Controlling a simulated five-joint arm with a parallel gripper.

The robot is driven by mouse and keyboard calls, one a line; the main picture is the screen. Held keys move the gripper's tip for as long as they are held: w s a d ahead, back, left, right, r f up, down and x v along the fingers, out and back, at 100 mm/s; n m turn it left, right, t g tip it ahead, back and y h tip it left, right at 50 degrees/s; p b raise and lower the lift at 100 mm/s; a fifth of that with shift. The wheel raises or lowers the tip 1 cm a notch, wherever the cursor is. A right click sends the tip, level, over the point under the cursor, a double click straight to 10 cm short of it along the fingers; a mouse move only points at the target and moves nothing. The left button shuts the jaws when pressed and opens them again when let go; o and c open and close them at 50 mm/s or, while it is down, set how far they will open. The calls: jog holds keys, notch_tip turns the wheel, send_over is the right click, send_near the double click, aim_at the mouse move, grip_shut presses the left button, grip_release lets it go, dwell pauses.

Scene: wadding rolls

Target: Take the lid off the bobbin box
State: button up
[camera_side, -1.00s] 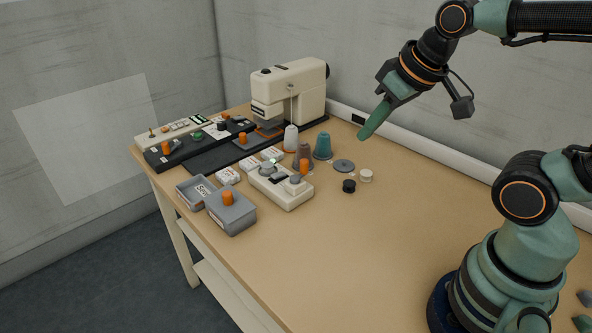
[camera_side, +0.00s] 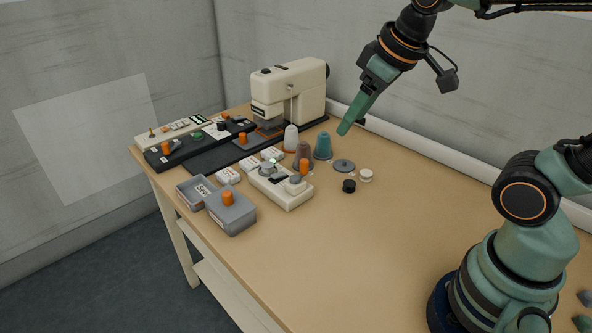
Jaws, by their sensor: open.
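The bobbin box appears to be the grey box (camera_side: 233,217) near the table's left front edge. Its grey lid (camera_side: 215,199) sits on top, with an orange knob (camera_side: 228,198) standing up from it. My gripper (camera_side: 345,128) is in the air above the back of the table, up and to the right of the box and well apart from it. It points down and to the left. It holds nothing that I can see; the gap between its fingers is hidden from this side.
An open grey tray (camera_side: 183,193) stands beside the box. A cream device (camera_side: 284,196), thread cones (camera_side: 323,146) and small spools (camera_side: 349,186) stand between box and gripper. A sewing machine (camera_side: 295,88) is at the back. The table's front right (camera_side: 350,260) is clear.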

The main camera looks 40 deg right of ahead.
jog(key=w+a+r+n+g, duration=0.1)
jog(key=w+a+r+n, duration=0.15)
jog(key=w+n, duration=0.35)
jog(key=n+g, duration=0.4)
jog(key=n, duration=1.1)
send_over(227, 193)
notch_tip(227, 193, down, 12)
jog(key=f, duration=0.6)
jog(key=shift+w+f, duration=0.35)
jog(key=shift+s+f, duration=0.2)
jog(key=shift+f, duration=1.1)
jog(key=shift+s+f, duration=0.15)
jog(key=shift+f, duration=1.15)
grip_shut()
